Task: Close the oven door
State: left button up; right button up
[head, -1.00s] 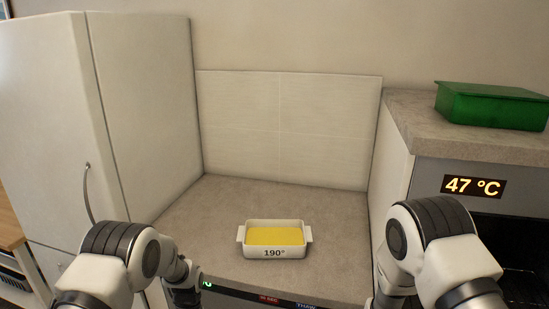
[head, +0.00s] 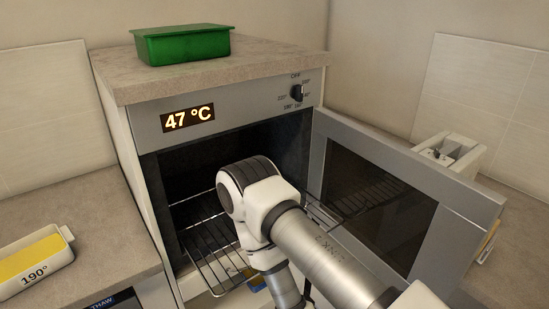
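The oven (head: 240,115) stands in the middle of the head view, with a 47 °C display (head: 188,119) and a knob (head: 297,92) on its grey front panel. Its door (head: 470,198) is wide open, swung out to the right, with a dark glass pane (head: 375,205). A wire rack (head: 205,252) shows in the dark cavity and reaches out at the front. My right arm crosses in front of the cavity and hides part of it and the door's lower part. Neither of my grippers is in view.
A white dish (head: 36,262) with yellow contents, marked 190°, stands on the lower counter at left. A white container (head: 449,153) stands behind the door at right.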

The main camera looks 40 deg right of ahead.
aim_at(388, 194)
jog(key=k+l+z, duration=0.1)
jog(key=z, duration=1)
